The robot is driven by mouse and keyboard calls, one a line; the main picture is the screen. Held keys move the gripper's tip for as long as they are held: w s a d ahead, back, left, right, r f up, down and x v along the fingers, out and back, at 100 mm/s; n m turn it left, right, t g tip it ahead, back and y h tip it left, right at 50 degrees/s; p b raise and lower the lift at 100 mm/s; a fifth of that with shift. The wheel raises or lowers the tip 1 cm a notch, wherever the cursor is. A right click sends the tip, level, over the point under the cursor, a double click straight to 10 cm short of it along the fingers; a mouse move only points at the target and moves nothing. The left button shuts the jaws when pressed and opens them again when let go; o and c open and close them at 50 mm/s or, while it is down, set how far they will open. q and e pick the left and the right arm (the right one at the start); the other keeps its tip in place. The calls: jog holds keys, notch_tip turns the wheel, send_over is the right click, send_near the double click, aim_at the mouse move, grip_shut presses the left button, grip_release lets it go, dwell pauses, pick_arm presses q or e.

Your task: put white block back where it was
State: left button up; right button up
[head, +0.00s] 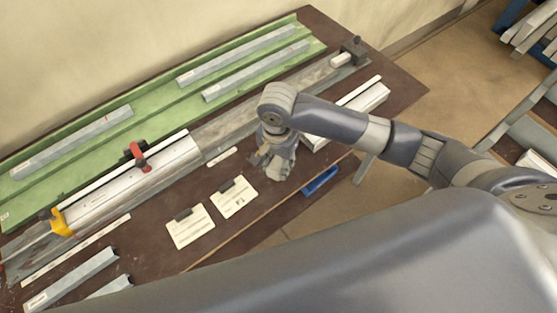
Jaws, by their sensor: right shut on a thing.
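My right gripper (275,170) points down over the front part of the brown bench (225,240), right of two paper cards. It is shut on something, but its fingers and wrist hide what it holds. A small whitish block (340,60) sits at the far right end of the long grey rail (235,128), beside a dark end stop (354,48). I cannot tell whether this is the task's white block. My left gripper is not in view.
A green tray (150,100) with grey bars lies along the back. A white profile (130,185) with a red clamp (137,153) and yellow clamp (62,222) is at left. Two clipped cards (190,228) and a blue handle (320,181) are near the front edge.

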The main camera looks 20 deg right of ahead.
aim_at(278, 164)
jog(key=shift+w+d, duration=0.2)
jog(key=shift+w, duration=0.4)
jog(key=f, duration=0.1)
jog(key=f+p, duration=0.1)
jog(key=f, duration=0.1)
jog(key=shift+w+d+f, duration=0.15)
jog(key=shift+w+f, duration=0.05)
jog(key=shift+w, duration=0.15)
jog(key=shift+f, duration=0.15)
jog(key=o, duration=1.1)
jog(key=shift+f, duration=0.15)
jog(key=shift+o, duration=0.2)
notch_tip(278, 164, up, 12)
jog(key=shift+r+b, duration=0.15)
jog(key=shift+b, duration=0.35)
